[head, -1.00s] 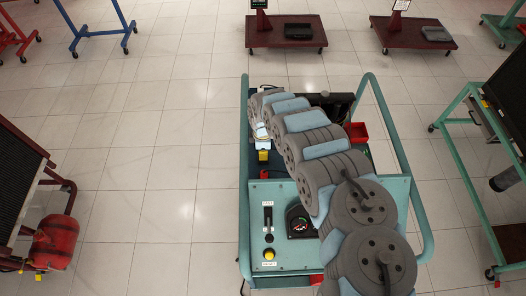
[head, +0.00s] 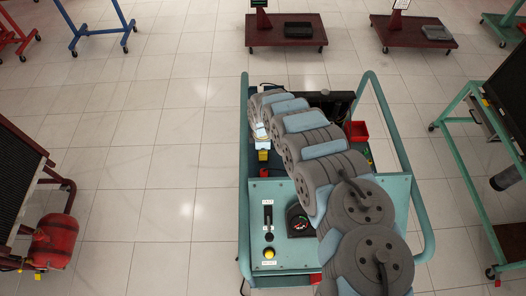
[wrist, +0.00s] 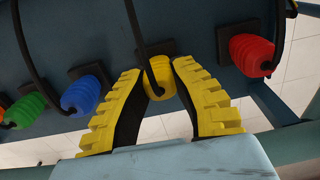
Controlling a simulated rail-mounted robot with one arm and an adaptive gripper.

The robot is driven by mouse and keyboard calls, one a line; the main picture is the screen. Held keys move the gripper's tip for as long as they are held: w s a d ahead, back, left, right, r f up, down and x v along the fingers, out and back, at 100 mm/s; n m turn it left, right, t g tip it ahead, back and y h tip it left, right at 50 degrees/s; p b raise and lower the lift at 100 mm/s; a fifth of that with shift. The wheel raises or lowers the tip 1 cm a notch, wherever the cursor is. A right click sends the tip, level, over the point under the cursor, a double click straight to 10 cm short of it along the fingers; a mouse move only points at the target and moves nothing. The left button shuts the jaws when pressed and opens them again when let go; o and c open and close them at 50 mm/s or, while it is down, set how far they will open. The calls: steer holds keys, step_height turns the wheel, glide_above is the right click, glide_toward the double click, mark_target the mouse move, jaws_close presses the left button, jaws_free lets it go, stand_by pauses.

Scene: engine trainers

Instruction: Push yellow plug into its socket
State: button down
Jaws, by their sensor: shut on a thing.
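The yellow plug (wrist: 160,75) is a ribbed, rounded piece with a black cable running over it, in the upper middle of the wrist view. My gripper (wrist: 157,82) has yellow toothed fingers with dark inner pads, shut on the plug from both sides. A dark square socket plate (wrist: 147,50) on the blue-grey panel (wrist: 150,22) shows right behind the plug. The plug's far end is hidden, so I cannot tell how deep it sits. In the head view my arm covers much of the teal trainer cart (head: 258,215), and the plug cannot be made out clearly.
A blue plug (wrist: 88,95) and a green plug (wrist: 25,110) are to the left on the panel, a red plug (wrist: 251,55) to the right. Black cables hang near the fingers. Open tiled floor (head: 160,190) lies left of the cart.

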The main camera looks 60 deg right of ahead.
steer(key=c, duration=0.9)
jaws_free()
steer(key=shift+c, duration=0.2)
steer(key=shift+d+r, duration=0.1)
steer(key=shift+r, duration=1.65)
step_height(320, 180, up, 8)
steer(key=shift+r, duration=0.2)
